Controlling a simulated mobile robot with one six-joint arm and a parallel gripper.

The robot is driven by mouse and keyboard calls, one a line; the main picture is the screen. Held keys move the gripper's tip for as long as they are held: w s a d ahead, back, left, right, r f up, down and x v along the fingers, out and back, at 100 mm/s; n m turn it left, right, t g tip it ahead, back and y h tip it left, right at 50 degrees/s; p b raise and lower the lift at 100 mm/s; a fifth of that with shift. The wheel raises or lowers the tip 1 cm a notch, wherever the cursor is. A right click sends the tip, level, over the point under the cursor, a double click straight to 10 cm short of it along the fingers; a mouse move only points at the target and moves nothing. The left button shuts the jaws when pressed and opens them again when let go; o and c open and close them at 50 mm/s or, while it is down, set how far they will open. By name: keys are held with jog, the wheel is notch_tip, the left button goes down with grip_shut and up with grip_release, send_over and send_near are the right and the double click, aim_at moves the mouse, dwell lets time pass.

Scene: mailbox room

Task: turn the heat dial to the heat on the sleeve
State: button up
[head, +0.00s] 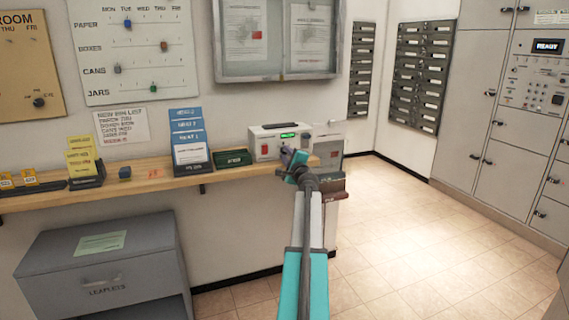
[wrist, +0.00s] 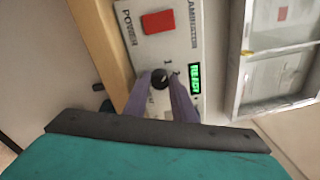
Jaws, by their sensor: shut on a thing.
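The laminator (head: 264,143) is a white box on the right end of the wooden shelf. In the wrist view its face (wrist: 186,52) shows a red POWER switch (wrist: 158,22), a green display reading READY (wrist: 195,79) and a small black heat dial (wrist: 159,78). My gripper (wrist: 160,84) is shut on the dial, one purple finger on each side. In the head view my gripper (head: 291,156) is at the laminator's front. Blue sleeves (head: 187,126) labelled HEAT stand in a dark holder left of the laminator.
A green box (head: 232,157) sits on the shelf (head: 150,174) between the sleeves and the laminator. A yellow card stack (head: 83,155) and a dark cube (head: 125,173) are further left. A grey leaflet cabinet (head: 105,268) stands below. The tiled floor at right is clear.

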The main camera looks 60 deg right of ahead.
jog(key=shift+d+r+n+b, duration=0.15)
jog(key=shift+n+b, duration=0.55)
jog(key=shift+b, duration=0.3)
jog(key=o, duration=1.1)
jog(key=shift+c, duration=0.2)
jog(key=shift+f, duration=0.25)
jog(key=shift+a+f, duration=0.1)
jog(key=shift+a, duration=0.15)
